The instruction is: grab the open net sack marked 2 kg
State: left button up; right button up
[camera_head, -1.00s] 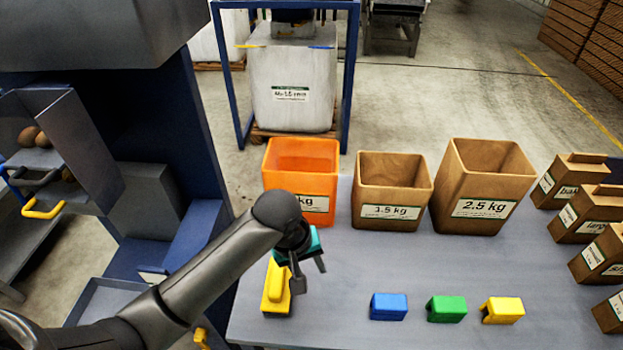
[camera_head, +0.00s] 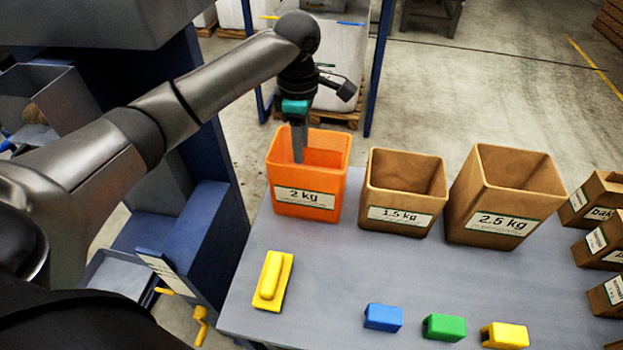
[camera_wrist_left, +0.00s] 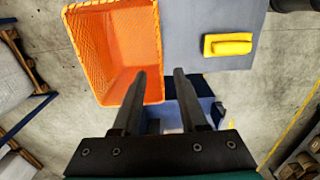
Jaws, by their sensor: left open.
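The orange net sack marked 2 kg (camera_head: 306,202) stands upright and open-topped at the back left of the grey table. It also shows in the left wrist view (camera_wrist_left: 98,45), with its mesh wall and empty-looking inside. My left gripper (camera_head: 300,158) is open and points down at the sack's mouth. In the wrist view its two fingers (camera_wrist_left: 158,72) lie to either side of one sack wall, one over the inside and one outside. Nothing is held, and I cannot tell how deep the fingers reach. My right gripper is not in view.
A 1.5 kg brown bag (camera_head: 402,214) and a 2.5 kg brown bag (camera_head: 497,225) stand right of the sack. A yellow handled block (camera_head: 272,282) lies in front. Blue (camera_head: 383,317), green (camera_head: 443,327) and yellow (camera_head: 505,335) blocks lie nearer. The table's middle is clear.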

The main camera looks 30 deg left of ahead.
aim_at(301, 168)
pick_arm(q)
notch_tip(301, 168, down, 7)
jog(key=shift+r+b, duration=0.15)
jog(key=shift+b, duration=0.3)
jog(key=f, duration=0.4)
jog(key=f+b, duration=0.1)
jog(key=shift+d+f, duration=0.25)
jog(key=shift+f, duration=0.15)
jog(key=shift+c, duration=0.2)
jog(key=c, duration=0.6)
grip_shut()
